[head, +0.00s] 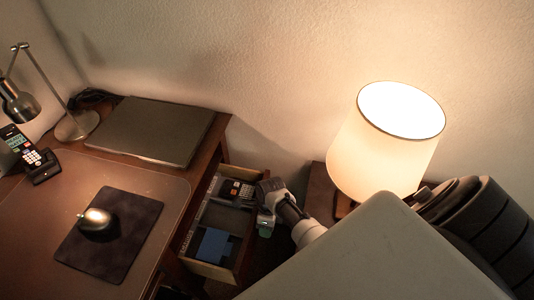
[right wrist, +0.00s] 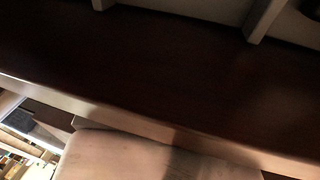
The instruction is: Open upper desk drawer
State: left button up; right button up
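The upper desk drawer (head: 208,269) stands pulled out from the right side of the wooden desk, with its inside showing. In it lie a dark calculator (head: 236,189) and a blue item (head: 213,246). My right gripper (head: 268,194) is at the drawer's outer front edge, near its far end; whether its fingers touch or grip the front is unclear. In the right wrist view a dark wooden board (right wrist: 160,65) fills most of the picture, with drawer contents (right wrist: 25,130) at lower left. The fingertips cannot be made out there. My left gripper is out of view.
The desktop holds a closed laptop (head: 150,129), a mouse (head: 95,220) on a dark pad (head: 120,250), a phone (head: 38,160) and a desk lamp (head: 75,125). A lit shade lamp (head: 375,150) stands on a small wooden table (head: 320,195) close to my right arm.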

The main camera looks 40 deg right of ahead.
grip_shut()
jog(key=s+d+p, duration=0.2)
jog(key=s+p, duration=0.1)
jog(key=shift+s+d, duration=0.15)
jog(key=shift+d, duration=0.25)
jog(key=o, duration=0.5)
grip_release()
jog(key=p+v, duration=0.2)
jog(key=v, duration=0.9)
jog(key=shift+p, duration=0.35)
jog(key=shift+f, duration=0.1)
